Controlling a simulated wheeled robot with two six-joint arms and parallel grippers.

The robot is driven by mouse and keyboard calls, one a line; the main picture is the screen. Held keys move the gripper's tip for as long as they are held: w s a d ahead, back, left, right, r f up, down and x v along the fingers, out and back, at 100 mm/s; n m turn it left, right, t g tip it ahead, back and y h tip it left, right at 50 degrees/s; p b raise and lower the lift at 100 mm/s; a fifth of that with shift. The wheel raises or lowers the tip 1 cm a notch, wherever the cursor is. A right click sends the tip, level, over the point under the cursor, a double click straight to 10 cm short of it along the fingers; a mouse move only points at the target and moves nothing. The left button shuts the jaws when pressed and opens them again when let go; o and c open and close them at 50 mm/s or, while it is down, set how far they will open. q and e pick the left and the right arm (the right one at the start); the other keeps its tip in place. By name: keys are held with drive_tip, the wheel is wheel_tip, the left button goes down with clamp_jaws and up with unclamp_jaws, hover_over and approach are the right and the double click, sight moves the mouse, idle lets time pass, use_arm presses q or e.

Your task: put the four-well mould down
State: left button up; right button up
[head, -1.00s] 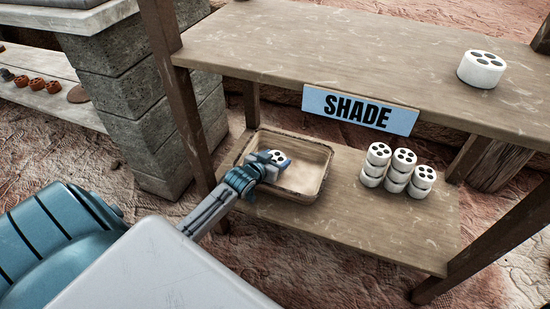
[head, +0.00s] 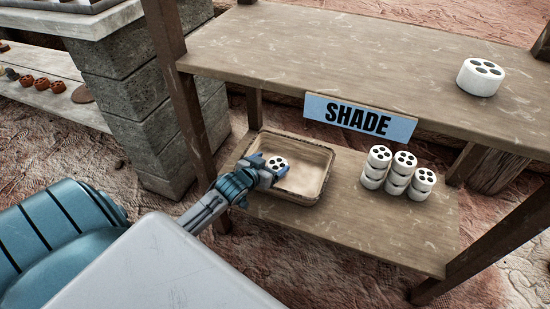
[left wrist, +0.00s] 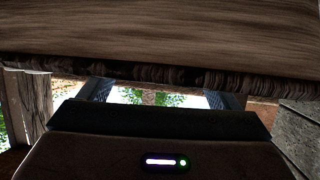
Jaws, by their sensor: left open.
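A white round mould with dark wells (head: 277,162) sits in the shallow tan tray (head: 313,190) on the lower shelf, towards the tray's left side. My left gripper (head: 266,168) is at the mould's near left side, with its fingers apart. A finger hides part of the mould's lower edge, so I cannot tell whether they touch. In the left wrist view the two fingers (left wrist: 158,97) stand wide apart with only bright background showing between them, and the mould does not show there. My right gripper is not in view.
Several similar white moulds (head: 398,180) stand stacked right of the tray. Another white mould (head: 480,77) is on the upper shelf (head: 300,50), above the SHADE sign (head: 360,117). A wooden post (head: 185,100) stands left of the tray. The lower shelf's front is bare.

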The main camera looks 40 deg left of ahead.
use_arm(q)
drive_tip(key=p+v, duration=0.2)
drive_tip(key=v, duration=0.5)
drive_tip(key=shift+s+r, duration=0.1)
drive_tip(key=shift+r, duration=0.1)
drive_tip(key=shift+s, duration=0.1)
